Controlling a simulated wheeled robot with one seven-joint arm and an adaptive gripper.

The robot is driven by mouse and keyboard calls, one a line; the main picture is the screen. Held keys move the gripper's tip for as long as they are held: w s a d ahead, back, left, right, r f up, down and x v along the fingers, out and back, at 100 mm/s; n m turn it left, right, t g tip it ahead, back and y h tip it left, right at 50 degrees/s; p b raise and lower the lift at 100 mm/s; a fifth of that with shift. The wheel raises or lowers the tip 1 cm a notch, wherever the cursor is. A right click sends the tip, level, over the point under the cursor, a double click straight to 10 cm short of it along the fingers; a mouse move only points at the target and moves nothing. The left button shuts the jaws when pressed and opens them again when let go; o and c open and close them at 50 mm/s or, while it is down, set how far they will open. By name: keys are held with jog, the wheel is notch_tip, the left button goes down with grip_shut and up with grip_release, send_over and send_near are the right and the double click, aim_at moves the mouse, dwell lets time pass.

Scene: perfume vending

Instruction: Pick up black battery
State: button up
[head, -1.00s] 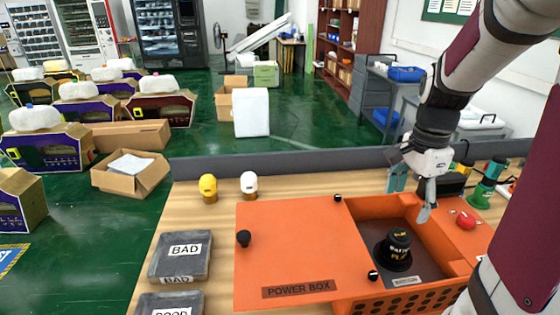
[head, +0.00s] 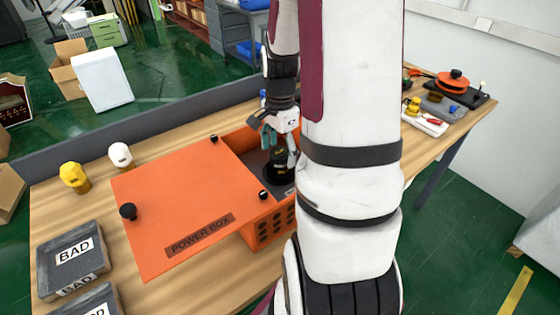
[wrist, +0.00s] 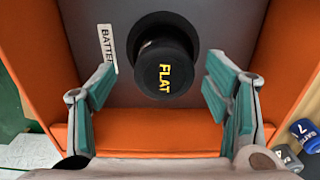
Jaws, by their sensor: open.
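The black battery (wrist: 166,72) stands in the open compartment of the orange power box (head: 175,205), on a black round base. Yellow letters reading FLAT show on it in the wrist view. In the head view the battery (head: 279,164) is partly covered by my gripper and arm. My gripper (head: 278,140) is above the box's open compartment. In the wrist view my gripper (wrist: 158,88) is open, with one teal finger on each side of the battery and a gap to it on both sides.
The box walls (wrist: 150,138) surround the compartment closely. A BATTERY label (wrist: 107,48) lies beside the base. Blue and grey batteries (wrist: 305,133) lie outside the box. BAD tray (head: 72,250), yellow (head: 74,177) and white (head: 120,156) knobbed items stand at left.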

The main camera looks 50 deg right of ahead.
aim_at(280, 152)
jog(key=shift+w+d+f, duration=0.15)
jog(key=shift+f, duration=1.75)
jog(key=shift+c, duration=0.5)
jog(key=c, duration=1.5)
